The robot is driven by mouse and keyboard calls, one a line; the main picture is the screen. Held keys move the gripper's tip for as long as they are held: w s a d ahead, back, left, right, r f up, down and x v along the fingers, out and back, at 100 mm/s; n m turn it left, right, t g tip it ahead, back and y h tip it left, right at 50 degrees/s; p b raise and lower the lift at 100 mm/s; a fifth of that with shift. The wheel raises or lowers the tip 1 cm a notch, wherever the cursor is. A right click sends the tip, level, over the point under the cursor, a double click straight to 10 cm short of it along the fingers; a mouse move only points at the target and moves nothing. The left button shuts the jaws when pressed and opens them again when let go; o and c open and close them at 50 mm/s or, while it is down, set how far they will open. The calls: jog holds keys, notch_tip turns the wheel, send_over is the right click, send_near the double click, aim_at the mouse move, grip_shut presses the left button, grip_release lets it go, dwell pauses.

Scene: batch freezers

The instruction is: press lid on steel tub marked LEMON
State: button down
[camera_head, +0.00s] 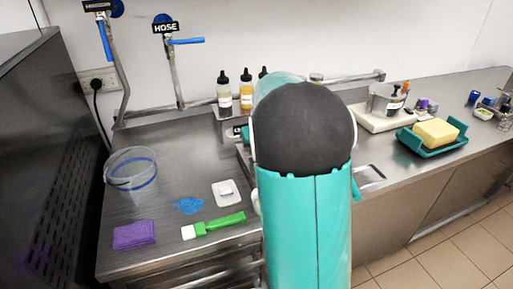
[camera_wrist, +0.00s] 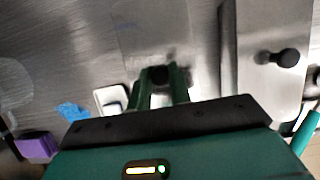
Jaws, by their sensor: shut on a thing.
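In the wrist view my gripper (camera_wrist: 160,88) is shut on a small dark thing (camera_wrist: 158,74), which looks like a black knob. A flat steel surface lies around and beyond the fingertips; I cannot tell whether it is the held lid or the counter. A steel lid (camera_wrist: 258,95) with a round black knob (camera_wrist: 290,57) is to the right of my gripper, apart from it. No LEMON marking can be read in either view. In the head view my arm covers the middle of the counter and hides my gripper.
Bottles (camera_head: 246,91) stand behind. At right are a scale (camera_head: 376,117) and a teal tray (camera_head: 430,150) with a yellow block (camera_head: 437,132).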

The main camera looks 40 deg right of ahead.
dwell(0.4)
jog(key=c, duration=0.7)
grip_release()
jog(key=shift+r, duration=3.5)
grip_shut()
